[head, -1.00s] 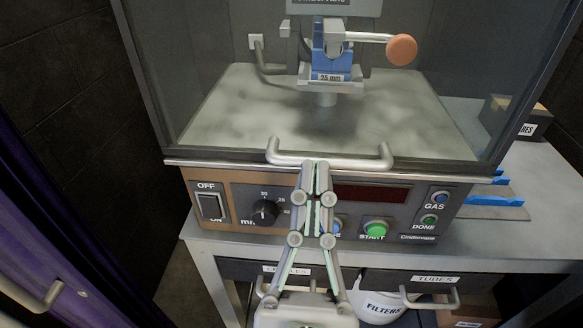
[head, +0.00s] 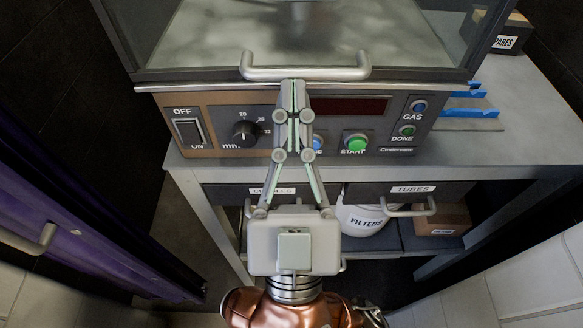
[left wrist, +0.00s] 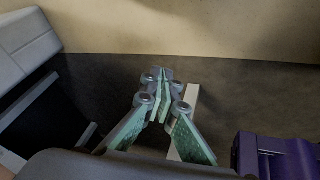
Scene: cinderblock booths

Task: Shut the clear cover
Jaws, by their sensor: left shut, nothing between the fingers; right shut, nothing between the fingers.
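The clear cover (head: 400,35) stands over the machine's bed at the top of the head view, with its lower front edge down along the top of the control panel. Its grey bar handle (head: 305,73) runs across the front. My right gripper (head: 292,84) is shut and empty, its fingertips just under the handle, in front of the panel; I cannot tell whether they touch it. My left gripper (left wrist: 162,75) shows only in the left wrist view, shut and empty, pointing toward a dark floor, away from the cover.
The control panel (head: 250,112) carries an OFF/ON switch (head: 188,131), a knob (head: 246,133) and a green START button (head: 355,142). Blue-topped pieces (head: 468,100) lie on the bench at right. A purple door (head: 75,215) stands at left. A white FILTERS tub (head: 363,220) sits below.

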